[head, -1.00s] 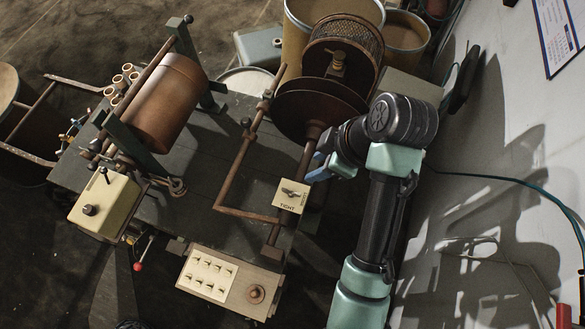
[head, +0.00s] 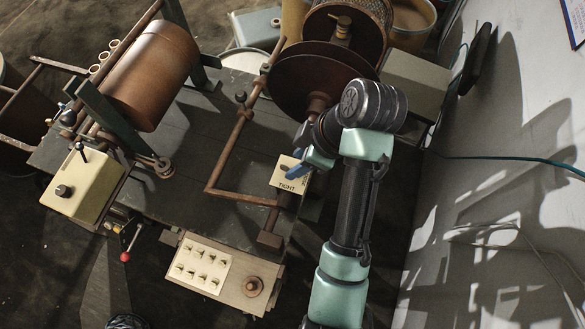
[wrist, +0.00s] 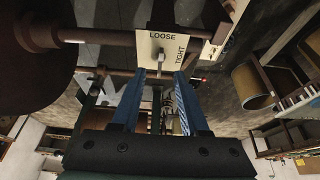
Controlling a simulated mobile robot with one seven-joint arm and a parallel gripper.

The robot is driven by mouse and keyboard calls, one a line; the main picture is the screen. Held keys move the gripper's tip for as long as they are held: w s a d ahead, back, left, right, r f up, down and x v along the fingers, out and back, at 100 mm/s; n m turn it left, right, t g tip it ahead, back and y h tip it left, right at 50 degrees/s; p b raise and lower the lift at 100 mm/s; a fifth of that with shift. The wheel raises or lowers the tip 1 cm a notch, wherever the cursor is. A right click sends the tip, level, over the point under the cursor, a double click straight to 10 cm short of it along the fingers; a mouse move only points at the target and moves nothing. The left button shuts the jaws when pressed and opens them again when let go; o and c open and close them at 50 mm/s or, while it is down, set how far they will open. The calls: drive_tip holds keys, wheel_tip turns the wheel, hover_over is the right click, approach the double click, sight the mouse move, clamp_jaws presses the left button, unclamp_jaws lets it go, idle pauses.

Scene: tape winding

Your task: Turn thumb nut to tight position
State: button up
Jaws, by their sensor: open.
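The thumb nut (wrist: 161,60) is a small metal piece on a cream plate (wrist: 152,42) marked LOOSE and TIGHT. In the wrist view its wing looks upright, in line with the LOOSE mark, with TIGHT to its right. My gripper (wrist: 159,82) is open, its two blue fingers on either side of the nut's line. The nut shows just beyond the fingertips; I cannot tell if they touch it. In the head view the plate (head: 286,184) is partly covered by my gripper (head: 296,153), and the nut is mostly hidden.
A rusty disc (head: 312,82) stands just above my gripper, with a bent rusty bar (head: 226,160) to its left. A switch panel (head: 205,268) lies below the plate. A copper drum (head: 152,75) is at upper left. A pale wall stands on the right.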

drive_tip(key=shift+a+f+p, duration=0.25)
drive_tip(key=shift+f+p, duration=0.05)
drive_tip(key=shift+f, duration=0.15)
drive_tip(key=shift+x, duration=0.95)
drive_tip(key=shift+w, duration=0.1)
clamp_jaws()
